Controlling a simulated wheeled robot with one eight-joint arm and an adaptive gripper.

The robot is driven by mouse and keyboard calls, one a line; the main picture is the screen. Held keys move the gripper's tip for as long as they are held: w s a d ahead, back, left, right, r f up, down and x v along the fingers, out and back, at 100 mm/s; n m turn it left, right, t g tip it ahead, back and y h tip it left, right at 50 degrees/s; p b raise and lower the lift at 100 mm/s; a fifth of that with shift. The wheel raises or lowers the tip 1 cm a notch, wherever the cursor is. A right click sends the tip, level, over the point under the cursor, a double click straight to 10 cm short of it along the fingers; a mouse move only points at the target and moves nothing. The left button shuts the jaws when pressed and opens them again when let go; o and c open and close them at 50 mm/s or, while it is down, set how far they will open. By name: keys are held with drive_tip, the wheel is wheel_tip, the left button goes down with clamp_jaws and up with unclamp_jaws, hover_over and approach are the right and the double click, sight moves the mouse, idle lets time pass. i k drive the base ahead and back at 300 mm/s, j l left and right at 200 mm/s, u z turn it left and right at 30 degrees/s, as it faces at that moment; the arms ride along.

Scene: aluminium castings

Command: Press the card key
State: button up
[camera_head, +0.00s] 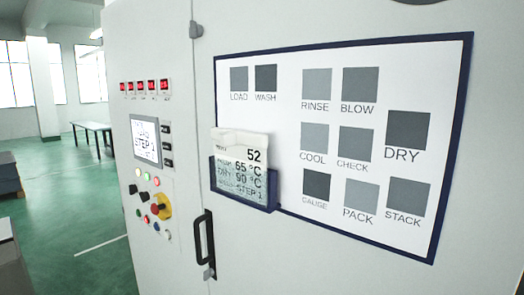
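A white card (257,143) stands upright in a dark blue holder (272,184) on the machine's front. It reads "52", "65 °C", "DRY 90 °C" and a last line ending in "STEP 1". Part of its top line is covered by a pale piece, and the lower text is partly unclear. My gripper is not in view.
A small screen (145,140) shows text with "STEP 1". Below it are knobs, lamps and a red-on-yellow stop button (156,209). A black door handle (204,245) projects under the holder. A table (92,127) stands on open green floor at left.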

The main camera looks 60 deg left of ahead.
sight(168, 162)
drive_tip(key=u, duration=2.65)
